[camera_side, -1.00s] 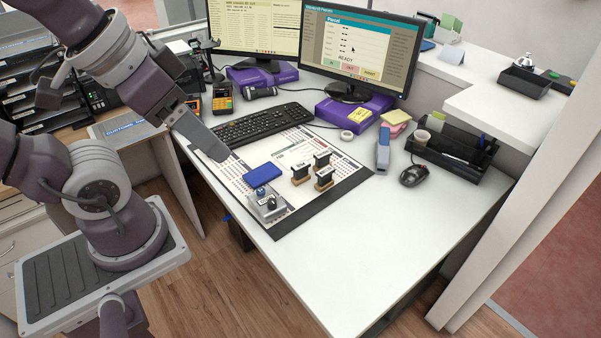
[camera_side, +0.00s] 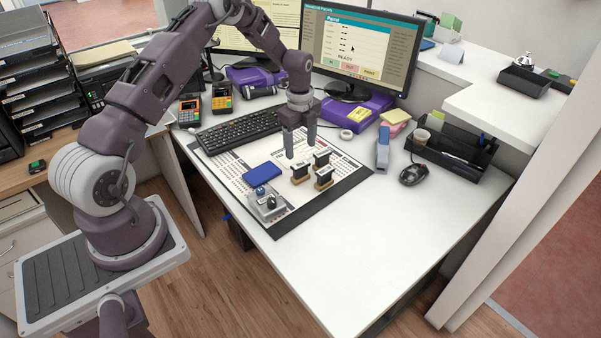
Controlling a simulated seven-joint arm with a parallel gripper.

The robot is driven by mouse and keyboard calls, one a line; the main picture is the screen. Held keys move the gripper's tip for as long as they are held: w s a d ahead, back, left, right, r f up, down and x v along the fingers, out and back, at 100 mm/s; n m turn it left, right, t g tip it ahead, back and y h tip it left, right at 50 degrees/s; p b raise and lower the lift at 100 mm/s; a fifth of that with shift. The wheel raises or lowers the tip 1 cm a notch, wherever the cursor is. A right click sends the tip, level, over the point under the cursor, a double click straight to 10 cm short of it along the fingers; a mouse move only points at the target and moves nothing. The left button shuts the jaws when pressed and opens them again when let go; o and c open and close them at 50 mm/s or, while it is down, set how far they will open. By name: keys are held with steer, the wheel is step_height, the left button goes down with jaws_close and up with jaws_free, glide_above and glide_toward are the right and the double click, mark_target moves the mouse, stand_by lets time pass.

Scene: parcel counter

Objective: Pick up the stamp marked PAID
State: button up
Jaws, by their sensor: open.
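Three small stamps with black tops and wooden bases stand upright, close together, on the desk mat (camera_side: 340,187). One is the left stamp (camera_side: 300,173), one the back stamp (camera_side: 321,159), one the front stamp (camera_side: 324,179). Their top labels are too small to read, so I cannot tell which is marked PAID. My gripper (camera_side: 300,153) points down, open and empty, just above and behind the left and back stamps. Its fingers are apart, and no stamp is between them as far as I can see.
A blue ink pad (camera_side: 262,174) and a grey holder (camera_side: 268,205) with small stamps lie left of the stamps. The keyboard (camera_side: 238,131) is behind left. A blue stapler (camera_side: 383,150) and a mouse (camera_side: 413,175) are to the right. The front desk surface is clear.

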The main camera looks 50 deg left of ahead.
mark_target(301, 172)
steer(key=shift+m, duration=0.5)
step_height(301, 172, down, 11)
steer(key=c, duration=1.1)
